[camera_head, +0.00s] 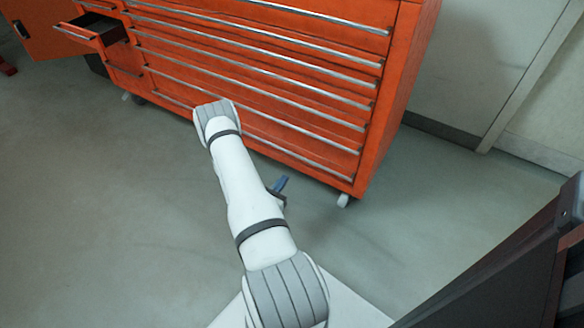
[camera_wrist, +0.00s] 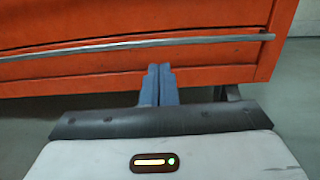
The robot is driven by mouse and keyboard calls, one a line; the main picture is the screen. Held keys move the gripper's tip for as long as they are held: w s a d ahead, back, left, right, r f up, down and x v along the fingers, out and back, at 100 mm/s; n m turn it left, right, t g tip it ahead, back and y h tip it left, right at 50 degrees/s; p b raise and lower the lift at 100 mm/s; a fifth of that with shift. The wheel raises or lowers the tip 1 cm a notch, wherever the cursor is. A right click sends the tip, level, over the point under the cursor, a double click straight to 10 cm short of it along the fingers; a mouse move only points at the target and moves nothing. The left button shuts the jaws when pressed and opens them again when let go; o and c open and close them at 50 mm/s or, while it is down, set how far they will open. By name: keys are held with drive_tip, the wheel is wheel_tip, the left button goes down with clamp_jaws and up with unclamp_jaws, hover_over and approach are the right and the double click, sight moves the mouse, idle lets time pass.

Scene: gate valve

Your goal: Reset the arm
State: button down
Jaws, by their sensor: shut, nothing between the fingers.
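My arm reaches forward from the bottom of the head view, its white links stretched toward an orange tool cabinet (camera_head: 275,75). A small blue part of my gripper (camera_head: 281,184) shows beside the arm, low in front of the cabinet; the rest is hidden behind the arm. In the wrist view my gripper (camera_wrist: 159,72) has its two blue-grey fingers together, shut and empty. The fingers point at the cabinet's lower front (camera_wrist: 100,72), just below a long metal handle (camera_wrist: 140,43). I cannot tell whether the fingertips touch it. No gate valve is in view.
A small drawer (camera_head: 92,32) stands open at the cabinet's upper left, near an open orange door (camera_head: 40,35). The cabinet stands on casters (camera_head: 343,200). A dark structure (camera_head: 520,260) fills the lower right. Grey floor (camera_head: 90,200) is clear at left.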

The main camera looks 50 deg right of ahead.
drive_tip(key=shift+s+a+p, duration=0.15)
drive_tip(key=shift+a+p, duration=0.05)
drive_tip(key=shift+a, duration=0.75)
drive_tip(key=shift+s+a+p, duration=0.15)
drive_tip(key=shift+a, duration=0.75)
drive_tip(key=a+r+m+g+y+p, duration=0.2)
drive_tip(key=r+m+g+p, duration=0.35)
drive_tip(key=r, duration=1.25)
drive_tip(key=a+r+m+g+y+p, duration=0.15)
drive_tip(key=r+m+g+p, duration=0.45)
drive_tip(key=r, duration=1.2)
drive_tip(key=s+a+r+m+t+y+p, duration=0.2)
drive_tip(key=a+r+p, duration=0.5)
drive_tip(key=r, duration=0.5)
drive_tip(key=s+a+r+m+t+y+p, duration=0.2)
drive_tip(key=a+r+t+y+p, duration=0.3)
drive_tip(key=a+r, duration=0.6)
drive_tip(key=s+a+r+m+t+y+p, duration=0.3)
drive_tip(key=a+r+y+p, duration=0.4)
drive_tip(key=r, duration=0.7)
drive_tip(key=a+m+t+p, duration=0.1)
drive_tip(key=a+p, duration=0.1)
drive_tip(key=a, duration=0.1)
